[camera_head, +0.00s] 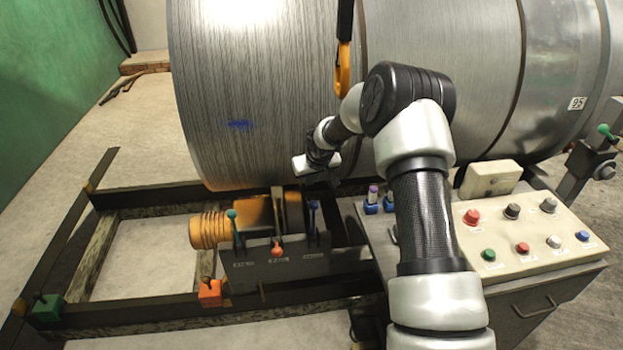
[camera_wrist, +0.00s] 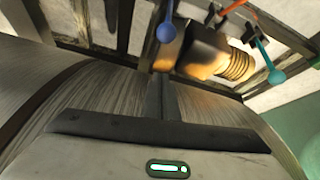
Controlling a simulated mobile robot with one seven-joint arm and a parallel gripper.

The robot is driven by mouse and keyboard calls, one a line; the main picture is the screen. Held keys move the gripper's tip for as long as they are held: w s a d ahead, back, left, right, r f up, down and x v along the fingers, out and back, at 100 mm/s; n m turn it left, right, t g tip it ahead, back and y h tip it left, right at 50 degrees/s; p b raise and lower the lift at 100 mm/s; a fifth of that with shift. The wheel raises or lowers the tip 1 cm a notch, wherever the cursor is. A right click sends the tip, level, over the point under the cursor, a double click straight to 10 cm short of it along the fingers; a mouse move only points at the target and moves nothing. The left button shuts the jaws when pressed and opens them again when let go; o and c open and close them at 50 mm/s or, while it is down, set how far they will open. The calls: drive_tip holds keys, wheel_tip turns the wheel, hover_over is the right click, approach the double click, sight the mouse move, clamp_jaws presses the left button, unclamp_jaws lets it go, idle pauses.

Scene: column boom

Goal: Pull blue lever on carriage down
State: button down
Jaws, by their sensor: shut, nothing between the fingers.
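The blue lever (camera_head: 313,206) stands on the right end of the dark carriage (camera_head: 275,263), below the large drum. A green-teal lever (camera_head: 232,215) and an orange-red lever (camera_head: 278,248) stand to its left. My gripper (camera_head: 334,180) is above and slightly right of the blue lever, close to the drum's lower side. In the wrist view, the shut fingers (camera_wrist: 163,78) point toward the blue ball knob (camera_wrist: 166,32), which appears just beyond the tips. Contact cannot be made out. The orange (camera_wrist: 232,6) and teal (camera_wrist: 276,76) levers show to the right there.
The big metal drum (camera_head: 265,90) fills the space behind my arm. An orange hook (camera_head: 343,70) hangs beside it. A control panel (camera_head: 525,235) with several buttons stands right of the carriage. Small green (camera_head: 47,307) and orange (camera_head: 210,293) blocks sit on the frame.

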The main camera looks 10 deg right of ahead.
drive_tip(key=shift+s+d+f+p, duration=0.1)
drive_tip(key=shift+s+f+p, duration=0.05)
drive_tip(key=shift+f, duration=0.8)
drive_tip(key=shift+s+d+f+p, duration=0.1)
drive_tip(key=shift+s+f, duration=0.1)
drive_tip(key=shift+f, duration=0.75)
drive_tip(key=shift+s+f+p, duration=0.15)
drive_tip(key=shift+f, duration=0.8)
drive_tip(key=shift+s+f+b, duration=0.1)
drive_tip(key=shift+b, duration=0.2)
